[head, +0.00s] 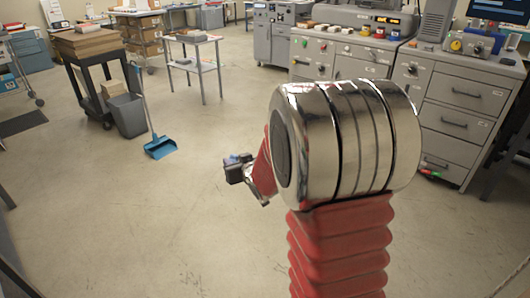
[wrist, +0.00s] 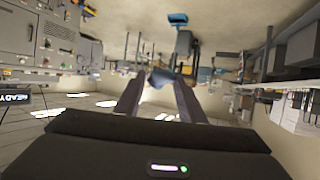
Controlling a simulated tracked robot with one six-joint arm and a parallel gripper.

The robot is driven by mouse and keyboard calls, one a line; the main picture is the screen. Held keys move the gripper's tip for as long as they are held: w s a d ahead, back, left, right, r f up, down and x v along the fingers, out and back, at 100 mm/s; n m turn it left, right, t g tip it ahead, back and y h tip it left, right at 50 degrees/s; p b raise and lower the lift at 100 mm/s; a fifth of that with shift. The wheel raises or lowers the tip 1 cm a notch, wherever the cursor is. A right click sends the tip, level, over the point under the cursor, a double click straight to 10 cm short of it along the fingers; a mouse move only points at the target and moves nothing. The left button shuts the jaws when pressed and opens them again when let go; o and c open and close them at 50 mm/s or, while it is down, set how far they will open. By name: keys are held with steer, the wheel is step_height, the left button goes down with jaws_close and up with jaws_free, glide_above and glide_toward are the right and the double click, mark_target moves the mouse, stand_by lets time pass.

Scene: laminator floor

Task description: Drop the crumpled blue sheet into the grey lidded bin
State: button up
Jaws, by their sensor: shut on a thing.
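My gripper (head: 236,170) is held out over open floor, left of my arm in the head view, with a small bit of blue at its tip. In the wrist view, my gripper (wrist: 157,88) is shut on the crumpled blue sheet (wrist: 162,78), a small blue-grey lump between the fingertips. A dark grey bin (head: 127,115) stands on the floor at the left, well apart from the gripper; I cannot make out a lid on it. Another grey bin-like box (head: 212,17) stands far back, too small to tell if it is lidded.
A blue dustpan (head: 160,147) with a long handle stands right of the near bin. A dark cart (head: 88,62) with stacked boards is behind it. A small metal table (head: 195,65) stands further back. Grey cabinets (head: 455,115) line the right. The floor between is clear.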

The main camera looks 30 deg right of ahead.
steer(key=s+a+f+n+y, duration=0.1)
steer(key=s+a+f, duration=0.1)
steer(key=a, duration=1.6)
steer(key=shift+s+a+f+n+y, duration=0.2)
steer(key=shift+f+n+y, duration=0.15)
steer(key=shift+f, duration=0.2)
steer(key=shift+w, duration=0.15)
